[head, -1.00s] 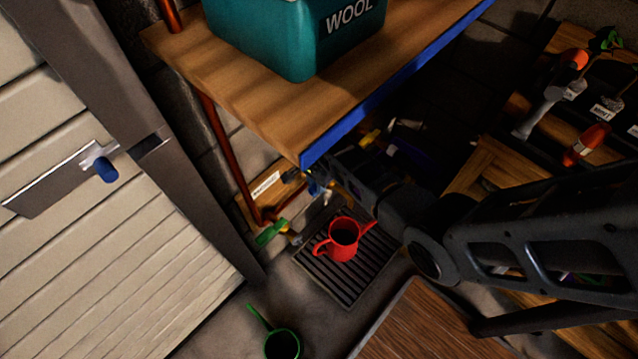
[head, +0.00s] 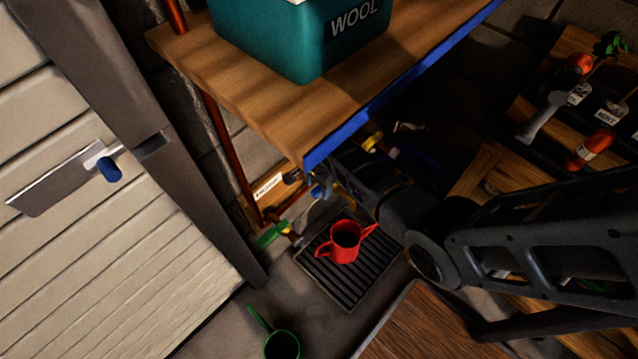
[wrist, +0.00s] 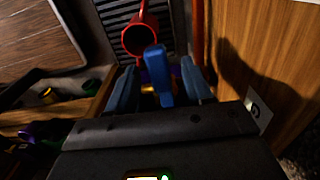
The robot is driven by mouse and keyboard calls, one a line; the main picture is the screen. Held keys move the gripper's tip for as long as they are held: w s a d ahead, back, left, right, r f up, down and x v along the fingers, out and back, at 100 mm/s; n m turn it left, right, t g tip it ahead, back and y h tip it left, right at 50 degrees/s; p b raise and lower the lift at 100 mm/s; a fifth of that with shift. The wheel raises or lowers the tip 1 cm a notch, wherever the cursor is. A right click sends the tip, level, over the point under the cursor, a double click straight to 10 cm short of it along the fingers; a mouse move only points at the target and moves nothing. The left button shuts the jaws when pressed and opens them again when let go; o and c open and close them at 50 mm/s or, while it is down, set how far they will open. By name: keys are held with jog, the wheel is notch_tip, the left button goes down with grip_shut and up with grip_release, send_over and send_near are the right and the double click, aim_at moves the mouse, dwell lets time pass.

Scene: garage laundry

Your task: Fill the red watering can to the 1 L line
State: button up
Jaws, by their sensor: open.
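The red watering can (head: 345,243) stands upright on the dark slatted drain grate (head: 328,272), its spout pointing right and its inside dark. It also shows in the wrist view (wrist: 140,38), beyond my fingers. I cannot read its level or a 1 L line. A blue lever (wrist: 157,72) stands between my two open fingers, with a visible gap on each side. In the head view my gripper (head: 306,181) is beside the wall under the shelf, partly hidden by the shelf edge. A brass tap with a green handle (head: 272,235) is left of the can. No water stream is visible.
A wooden shelf with a blue edge (head: 400,85) hangs above my arm and carries a teal WOOL box (head: 300,40). A wooden rack with tools and plants (head: 575,110) is at right.

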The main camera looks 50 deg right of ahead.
aim_at(319, 188)
notch_tip(319, 188, up, 8)
jog(key=shift+f+p, duration=0.1)
jog(key=shift+p, duration=0.5)
jog(key=shift+f, duration=0.1)
